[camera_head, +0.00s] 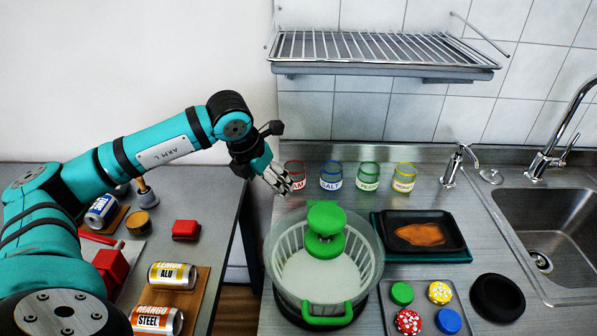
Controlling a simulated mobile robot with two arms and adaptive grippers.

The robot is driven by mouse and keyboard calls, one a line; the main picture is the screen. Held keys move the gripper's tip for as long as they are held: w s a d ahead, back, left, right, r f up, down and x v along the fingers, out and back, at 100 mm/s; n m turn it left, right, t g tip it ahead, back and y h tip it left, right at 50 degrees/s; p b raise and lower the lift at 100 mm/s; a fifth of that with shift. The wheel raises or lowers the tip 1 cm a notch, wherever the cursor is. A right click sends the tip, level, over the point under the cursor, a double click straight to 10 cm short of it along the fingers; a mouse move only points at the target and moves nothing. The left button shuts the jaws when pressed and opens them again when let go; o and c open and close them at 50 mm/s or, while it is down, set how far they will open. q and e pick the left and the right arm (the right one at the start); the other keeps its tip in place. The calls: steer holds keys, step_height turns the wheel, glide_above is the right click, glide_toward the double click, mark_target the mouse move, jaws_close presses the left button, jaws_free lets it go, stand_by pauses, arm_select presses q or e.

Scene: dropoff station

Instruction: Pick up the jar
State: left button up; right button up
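Several small glass jars stand in a row at the back of the metal counter. From left to right they are a red-rimmed jar (295,168), a blue-rimmed jar labelled SALT (331,177), a green-rimmed jar (369,177) and a yellow-rimmed jar (404,177). My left gripper (282,181) is at the left side of the red-rimmed jar, its fingers pointing down and right, overlapping part of the jar's label. I cannot tell whether they touch the jar or how far apart they are. My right gripper is not in view.
A large clear bowl with a green-handled basket (347,310) stands in front of the jars. A black tray (392,222) lies to its right, near a sink (545,215). A wire rack (385,47) hangs above.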

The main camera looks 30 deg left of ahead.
mark_target(289, 162)
arm_select(q)
steer(key=w+p, duration=0.2)
steer(key=w, duration=0.6)
steer(key=shift+w, duration=0.25)
steer(key=shift+w+p, duration=0.25)
steer(key=shift+p, duration=0.05)
steer(key=shift+p+x, duration=0.5)
steer(key=shift+x, duration=2.05)
steer(key=c, duration=1.4)
steer(key=shift+o, duration=0.2)
steer(key=shift+r, duration=0.1)
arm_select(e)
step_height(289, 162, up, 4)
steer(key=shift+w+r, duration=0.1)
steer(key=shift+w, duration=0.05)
